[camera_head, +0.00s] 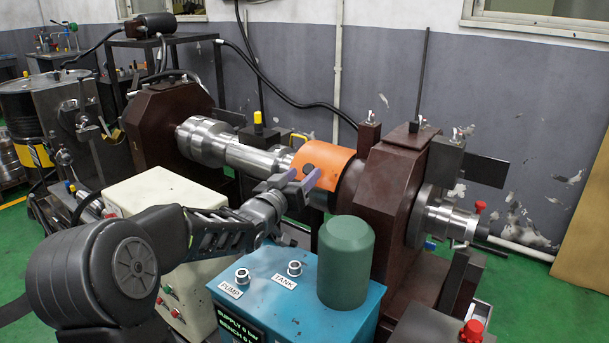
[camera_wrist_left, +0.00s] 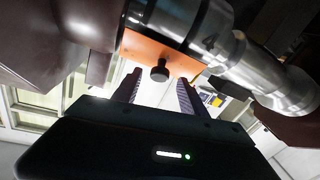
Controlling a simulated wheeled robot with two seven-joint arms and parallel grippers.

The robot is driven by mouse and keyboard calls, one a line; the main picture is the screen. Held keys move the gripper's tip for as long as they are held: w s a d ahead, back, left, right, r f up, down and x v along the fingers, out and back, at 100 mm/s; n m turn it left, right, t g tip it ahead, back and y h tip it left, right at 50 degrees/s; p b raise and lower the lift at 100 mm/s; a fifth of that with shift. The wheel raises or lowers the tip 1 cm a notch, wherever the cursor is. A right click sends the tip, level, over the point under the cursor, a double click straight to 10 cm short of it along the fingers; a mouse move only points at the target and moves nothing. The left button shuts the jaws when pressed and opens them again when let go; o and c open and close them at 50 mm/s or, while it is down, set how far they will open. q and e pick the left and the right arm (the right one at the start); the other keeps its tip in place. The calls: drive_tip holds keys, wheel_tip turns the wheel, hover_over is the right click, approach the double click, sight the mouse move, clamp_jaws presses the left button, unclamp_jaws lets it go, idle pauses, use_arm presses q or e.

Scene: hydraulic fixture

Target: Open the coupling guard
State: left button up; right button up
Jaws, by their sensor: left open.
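The coupling guard (camera_head: 337,163) is a curved orange cover over the shaft, against the dark red housing. It appears closed. A dark round knob (camera_head: 309,170) sits on its near side. In the wrist view the guard (camera_wrist_left: 182,60) is above my fingers, with the knob (camera_wrist_left: 160,72) in front of it. My left gripper (camera_head: 302,177) is open just in front of the guard. In the wrist view its two fingers (camera_wrist_left: 160,88) point up at the guard, one on either side of the knob in the picture, with nothing visibly held. My right gripper is not seen.
A teal control box (camera_head: 290,305) with PUMP and TANK knobs and a green cylinder (camera_head: 346,258) stand close below my left gripper. Dark red housings (camera_head: 385,190) flank the steel shaft (camera_head: 255,158). A white box (camera_head: 150,188) is at the left.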

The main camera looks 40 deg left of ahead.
use_arm(q)
drive_tip(key=shift+w+a, duration=0.1)
drive_tip(key=shift+w, duration=0.7)
clamp_jaws()
idle(0.9)
